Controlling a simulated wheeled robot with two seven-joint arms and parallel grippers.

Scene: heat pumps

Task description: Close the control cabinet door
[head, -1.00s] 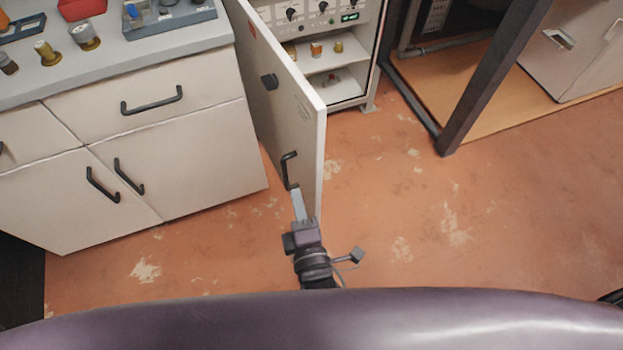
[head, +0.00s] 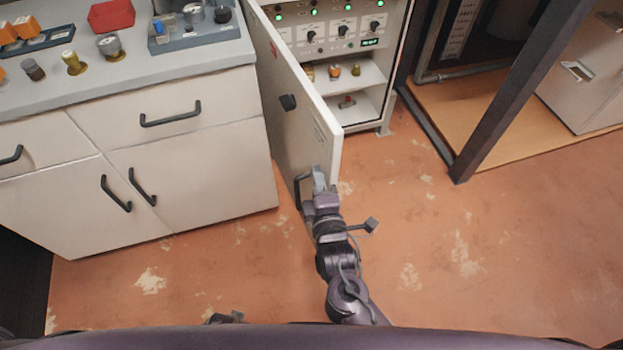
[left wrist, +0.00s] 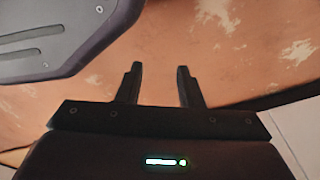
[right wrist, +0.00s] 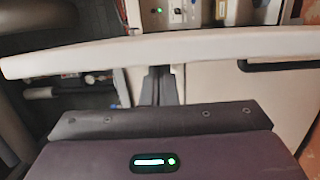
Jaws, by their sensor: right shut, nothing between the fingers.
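The control cabinet door (head: 300,125) stands open, swung out toward me, with a dark handle (head: 298,190) low on its face. The control cabinet (head: 345,75) behind it shows green lights, knobs and shelves. My right gripper (head: 319,178) is shut and empty at the door's near free edge, beside the handle. In the right wrist view its closed fingers (right wrist: 160,85) point at the pale door edge (right wrist: 230,48); whether they touch it I cannot tell. My left gripper (left wrist: 157,85) is open and empty above the floor.
A dark frame post (head: 500,110) rises at the right. The floor (head: 440,240) between is clear.

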